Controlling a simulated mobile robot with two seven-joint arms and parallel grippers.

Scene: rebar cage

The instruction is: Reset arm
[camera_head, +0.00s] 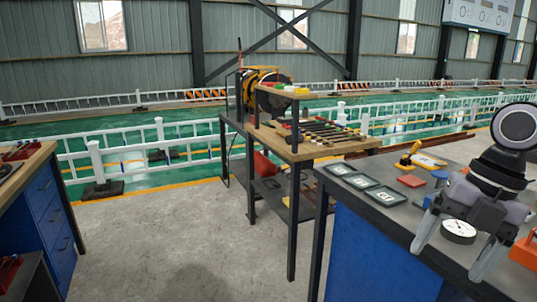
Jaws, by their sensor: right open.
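My right gripper (455,258) shows at the right side of the head view, above the front of a grey-topped workbench (402,160). Its two grey fingers point down and are spread apart. I see nothing held between them. A round white dial gauge (458,230) shows between the fingers on the bench top; I cannot tell whether they touch it. My left gripper is not in this view.
Three framed plates (385,196), a red block (411,181) and an orange item (527,250) lie on the bench. A tool table (318,149) stands behind. A blue-drawer bench (45,205) is at left. Concrete floor (170,240) between is clear. White railings (130,153) run behind.

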